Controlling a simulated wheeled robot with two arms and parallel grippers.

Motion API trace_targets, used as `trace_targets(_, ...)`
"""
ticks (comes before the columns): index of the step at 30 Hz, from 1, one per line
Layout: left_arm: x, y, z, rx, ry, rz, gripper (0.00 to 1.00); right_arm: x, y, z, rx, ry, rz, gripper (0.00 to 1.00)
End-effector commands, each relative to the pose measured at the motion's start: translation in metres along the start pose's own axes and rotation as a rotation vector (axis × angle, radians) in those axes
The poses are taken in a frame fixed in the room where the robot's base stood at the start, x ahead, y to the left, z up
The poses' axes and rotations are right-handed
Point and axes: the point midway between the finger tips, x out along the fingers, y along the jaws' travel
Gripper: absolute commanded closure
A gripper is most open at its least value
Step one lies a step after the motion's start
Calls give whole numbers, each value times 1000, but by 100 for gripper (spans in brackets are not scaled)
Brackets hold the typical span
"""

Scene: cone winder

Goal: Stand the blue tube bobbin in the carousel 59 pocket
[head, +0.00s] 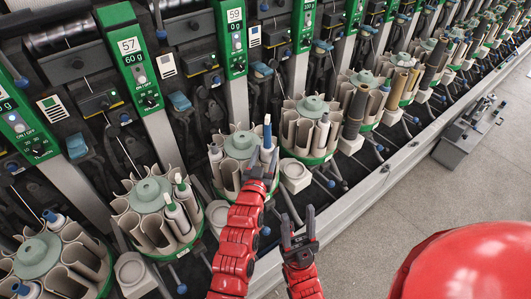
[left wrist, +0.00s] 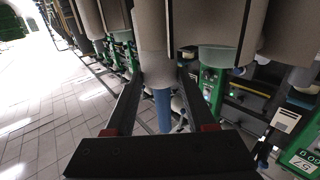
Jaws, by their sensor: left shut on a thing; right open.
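The blue tube bobbin (head: 267,135), pale with a blue tube end pointing up, stands about upright at the right side of the carousel 59 (head: 242,144). My left gripper (head: 262,172) is shut on it. In the left wrist view, which looks inverted, the gripper (left wrist: 158,82) has its fingers either side of the pale bobbin body, with the blue tube (left wrist: 163,110) between them. The bobbin's other end meets a beige pocket wall (left wrist: 152,20); I cannot tell how deep it sits. My right gripper (head: 298,238) is open and empty, lower and to the right.
Another carousel (head: 312,106) stands to the right, holding a bobbin (head: 323,130). White round cups (head: 295,172) stand along the front.

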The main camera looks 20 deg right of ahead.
Motion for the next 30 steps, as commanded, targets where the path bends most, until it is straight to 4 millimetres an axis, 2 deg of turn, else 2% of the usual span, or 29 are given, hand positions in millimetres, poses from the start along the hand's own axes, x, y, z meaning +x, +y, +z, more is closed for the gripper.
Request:
trace_targets(4, 0, 0, 10, 0, 1, 0, 100, -7, 0, 1, 0, 0, 0, 50)
trace_targets(12, 0, 0, 9, 0, 1, 0, 100, -7, 0, 1, 0, 0, 0, 50)
trace_targets(13, 0, 0, 9, 0, 1, 0, 43, -7, 0, 1, 0, 0, 0, 50)
trace_targets(18, 0, 0, 10, 0, 1, 0, 13, -7, 0, 1, 0, 0, 0, 50)
trace_targets(19, 0, 0, 10, 0, 1, 0, 10, -7, 0, 1, 0, 0, 0, 50)
trace_targets(30, -4, 0, 11, 0, -1, 0, 10, -8, 0, 1, 0, 0, 0, 50)
